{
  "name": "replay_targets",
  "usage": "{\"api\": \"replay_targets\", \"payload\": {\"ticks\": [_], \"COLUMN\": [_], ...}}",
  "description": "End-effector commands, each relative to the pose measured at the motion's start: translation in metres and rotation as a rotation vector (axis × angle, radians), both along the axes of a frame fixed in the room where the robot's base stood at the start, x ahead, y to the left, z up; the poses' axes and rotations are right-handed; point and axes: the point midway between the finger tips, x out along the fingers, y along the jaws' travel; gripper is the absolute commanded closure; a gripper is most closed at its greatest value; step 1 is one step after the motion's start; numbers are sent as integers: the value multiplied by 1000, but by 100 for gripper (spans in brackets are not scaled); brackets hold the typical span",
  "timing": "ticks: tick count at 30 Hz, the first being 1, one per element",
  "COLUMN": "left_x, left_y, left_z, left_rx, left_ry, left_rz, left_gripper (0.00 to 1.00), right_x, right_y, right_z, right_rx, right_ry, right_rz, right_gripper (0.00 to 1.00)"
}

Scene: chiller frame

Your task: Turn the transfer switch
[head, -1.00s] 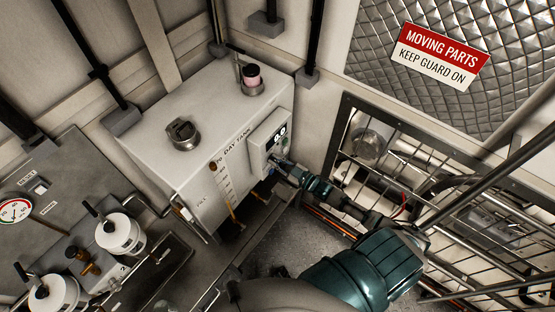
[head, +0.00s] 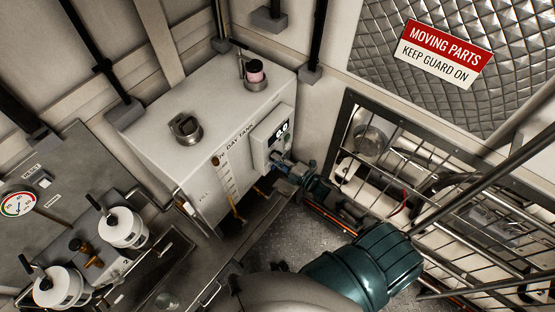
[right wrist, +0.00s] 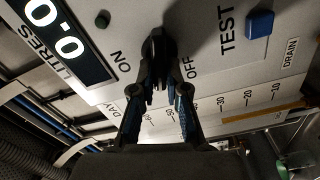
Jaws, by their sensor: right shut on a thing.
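The transfer switch (right wrist: 157,44) is a dark knob on the grey control panel, between the words ON and OFF in the right wrist view. My right gripper (right wrist: 160,78) is shut on the switch, one finger on each side of its lower part. In the head view my right gripper (head: 281,160) is small and dark at the front of the control box (head: 262,141), where it hides the switch. The exact angle of the switch is hard to tell. My left gripper is in neither view.
The control box is on the white day tank (head: 205,162). A barred guard (head: 400,190) stands right of my arm.

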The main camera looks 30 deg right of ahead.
Motion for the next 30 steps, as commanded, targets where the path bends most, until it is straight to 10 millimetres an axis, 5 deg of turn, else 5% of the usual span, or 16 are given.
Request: {"api": "replay_targets", "payload": {"ticks": [13,30], "left_x": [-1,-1], "left_y": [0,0], "left_z": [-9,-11], "left_rx": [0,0], "left_ry": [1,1], "left_rz": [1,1], "left_gripper": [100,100], "right_x": [-2,-3], "right_y": [1,1], "right_z": [-10,-12], "right_rx": [-250,-304], "right_ry": [-92,-112], "right_rz": [0,1], "right_gripper": [100,100]}}
